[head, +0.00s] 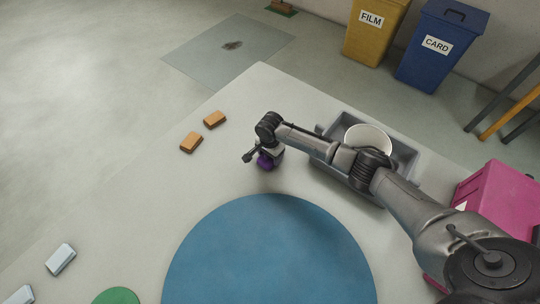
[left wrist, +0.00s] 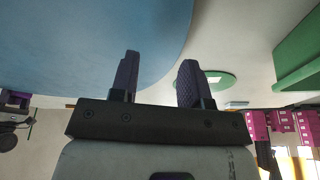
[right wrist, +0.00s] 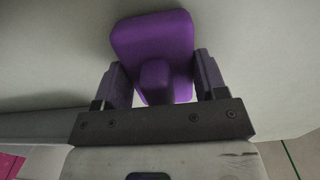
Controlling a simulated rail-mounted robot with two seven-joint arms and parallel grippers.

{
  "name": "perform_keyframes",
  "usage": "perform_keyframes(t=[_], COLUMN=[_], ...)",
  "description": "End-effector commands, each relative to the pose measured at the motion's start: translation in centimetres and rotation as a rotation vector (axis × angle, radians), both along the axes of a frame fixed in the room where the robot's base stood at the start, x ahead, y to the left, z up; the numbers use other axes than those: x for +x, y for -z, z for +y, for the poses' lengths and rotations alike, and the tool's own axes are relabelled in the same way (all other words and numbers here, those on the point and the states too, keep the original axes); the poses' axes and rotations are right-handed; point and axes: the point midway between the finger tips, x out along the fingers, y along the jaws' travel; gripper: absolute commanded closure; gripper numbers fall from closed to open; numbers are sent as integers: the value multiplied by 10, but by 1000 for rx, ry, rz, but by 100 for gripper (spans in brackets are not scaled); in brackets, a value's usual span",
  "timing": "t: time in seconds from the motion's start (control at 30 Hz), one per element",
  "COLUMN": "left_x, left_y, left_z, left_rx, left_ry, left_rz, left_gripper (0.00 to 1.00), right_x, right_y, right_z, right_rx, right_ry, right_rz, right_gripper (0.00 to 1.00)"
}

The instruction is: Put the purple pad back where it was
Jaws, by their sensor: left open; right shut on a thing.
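The purple pad (right wrist: 152,38) is a rounded block with a knob-like grip. In the right wrist view my right gripper (right wrist: 155,85) is shut on that grip, one finger on each side. In the head view the purple pad (head: 266,161) shows small under my right gripper (head: 264,158), over the pale table beyond the blue disc. I cannot tell whether the pad touches the table. My left gripper (left wrist: 160,80) is open and empty in the left wrist view, with the blue disc behind it. It does not show in the head view.
The blue disc (head: 268,255) fills the front middle of the table. Two orange-brown blocks (head: 191,142) lie left of the right gripper. A grey tray (head: 403,155) with a white round thing (head: 368,140) sits under my right arm. A pink box (head: 497,200) stands right. White blocks (head: 61,258) lie front left.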

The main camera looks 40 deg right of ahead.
Motion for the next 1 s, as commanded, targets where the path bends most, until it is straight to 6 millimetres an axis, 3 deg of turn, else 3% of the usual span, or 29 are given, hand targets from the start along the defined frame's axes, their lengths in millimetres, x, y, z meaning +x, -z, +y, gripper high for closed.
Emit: perform_keyframes(t=[0.23,0.27,0.5,0.83,1.0], left_x=[0,0,0,0,0], left_y=[-2,-2,-2,0,-15], left_z=[1,2,4,3,2], left_rx=[5,6,13,12,7], left_ry=[4,4,8,8,4], left_rz=[-1,-1,-1,-1,0], left_gripper=[57,57,57,57,57], right_x=[0,0,0,0,0], right_y=[2,3,2,-1,-27], right_z=[0,0,0,0,0], right_rx=[0,0,0,-1,0], right_ry=[0,0,0,0,-1], right_rz=[1,1,1,-1,-1], right_gripper=[57,34,11,9,9])
